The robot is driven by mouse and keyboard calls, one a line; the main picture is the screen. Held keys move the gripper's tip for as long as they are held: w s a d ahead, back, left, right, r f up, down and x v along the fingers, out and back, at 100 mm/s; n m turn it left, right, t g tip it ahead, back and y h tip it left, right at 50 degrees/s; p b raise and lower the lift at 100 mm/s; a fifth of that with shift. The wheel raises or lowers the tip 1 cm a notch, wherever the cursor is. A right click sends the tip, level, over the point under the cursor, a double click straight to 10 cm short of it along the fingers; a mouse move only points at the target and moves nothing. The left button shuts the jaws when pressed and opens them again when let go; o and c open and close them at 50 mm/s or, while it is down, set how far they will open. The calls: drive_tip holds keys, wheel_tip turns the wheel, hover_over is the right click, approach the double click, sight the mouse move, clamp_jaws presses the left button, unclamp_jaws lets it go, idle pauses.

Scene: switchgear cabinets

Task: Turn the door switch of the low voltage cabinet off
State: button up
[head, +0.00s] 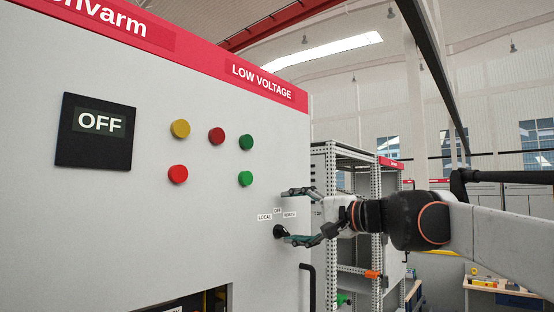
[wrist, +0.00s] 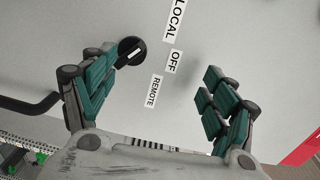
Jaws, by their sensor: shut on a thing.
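The door switch is a black round knob (head: 280,231) on the grey front of the low voltage cabinet (head: 215,240), below the labels LOCAL, OFF and REMOTE. In the wrist view the knob (wrist: 131,50) carries a pale mark; which label it points at is hard to tell. My gripper (head: 299,215) is at the panel, its green-padded fingers wide apart. The lower finger in the head view, the left one in the wrist view (wrist: 160,85), lies against the knob. The other finger stands clear of it, over the panel beyond the labels.
A black display reading OFF (head: 95,131) and several coloured buttons (head: 180,129) are on the panel at upper left. A black door handle (head: 308,287) is just below my gripper. An open metal rack (head: 350,200) stands behind, to the right.

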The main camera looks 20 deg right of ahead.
drive_tip(key=s+d, duration=0.1)
drive_tip(key=s+r, duration=0.1)
drive_tip(key=s, duration=0.1)
drive_tip(key=s+d+r, duration=0.1)
drive_tip(key=s, duration=0.1)
drive_tip(key=shift+s+d+r, duration=0.1)
drive_tip(key=shift+s+d, duration=0.15)
drive_tip(key=shift+d, duration=0.05)
drive_tip(key=shift+c, duration=1.1)
drive_tip(key=shift+s+d+f, duration=0.25)
drive_tip(key=shift+s+d, duration=0.05)
drive_tip(key=shift+s, duration=0.15)
drive_tip(key=shift+s+d+f, duration=0.25)
drive_tip(key=shift+s, duration=0.15)
drive_tip(key=shift+p+v, duration=0.35)
drive_tip(key=shift+v, duration=2.35)
drive_tip(key=shift+s+f, duration=0.1)
